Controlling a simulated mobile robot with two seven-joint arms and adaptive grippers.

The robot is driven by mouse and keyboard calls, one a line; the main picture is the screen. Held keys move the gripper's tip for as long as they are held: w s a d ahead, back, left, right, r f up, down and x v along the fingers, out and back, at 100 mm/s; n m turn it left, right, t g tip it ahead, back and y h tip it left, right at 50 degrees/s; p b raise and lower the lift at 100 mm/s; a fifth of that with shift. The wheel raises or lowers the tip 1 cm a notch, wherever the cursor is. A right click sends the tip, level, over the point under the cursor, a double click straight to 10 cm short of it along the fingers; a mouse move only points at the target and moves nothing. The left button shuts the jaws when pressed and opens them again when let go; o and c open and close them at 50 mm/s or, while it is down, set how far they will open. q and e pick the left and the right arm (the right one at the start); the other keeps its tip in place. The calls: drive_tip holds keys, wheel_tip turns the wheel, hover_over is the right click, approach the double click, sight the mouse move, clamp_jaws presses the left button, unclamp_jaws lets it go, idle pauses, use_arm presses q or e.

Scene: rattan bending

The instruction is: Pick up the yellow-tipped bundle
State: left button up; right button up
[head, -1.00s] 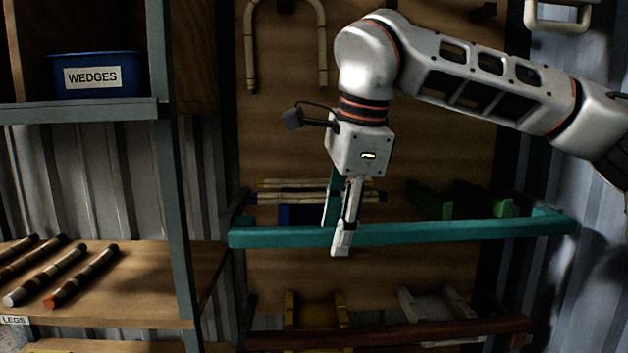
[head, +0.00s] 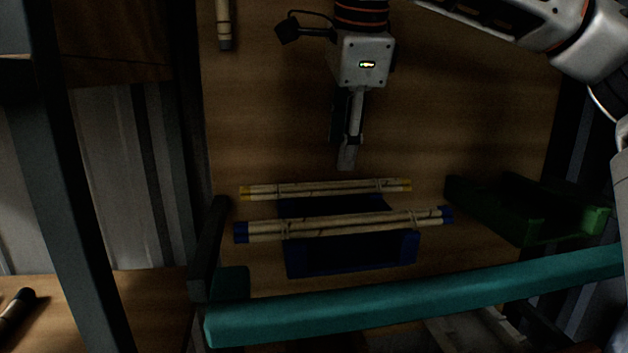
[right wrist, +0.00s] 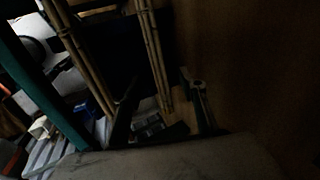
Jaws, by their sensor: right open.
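The yellow-tipped bundle (head: 325,189) lies level across the back of a blue cradle (head: 352,256), pale canes bound near both ends. A blue-tipped bundle (head: 345,224) lies in front of it on the same cradle. My right gripper (head: 346,158) points down, open and empty, just above and behind the yellow-tipped bundle in the head view. In the dark right wrist view, the bundle nearer the wood panel (right wrist: 152,55) runs down between my fingers (right wrist: 165,105); the other bundle (right wrist: 75,50) is left of them. My left gripper is not in view.
A teal rail (head: 420,300) crosses in front of the cradle. A green cradle (head: 530,215) sits to the right. The wood panel (head: 450,120) stands close behind the bundles. A grey shelf post (head: 75,200) is at left.

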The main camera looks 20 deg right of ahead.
sight(335, 184)
drive_tip(key=shift+s+x, duration=0.25)
drive_tip(key=shift+x, duration=3.6)
drive_tip(key=shift+a, duration=0.2)
clamp_jaws()
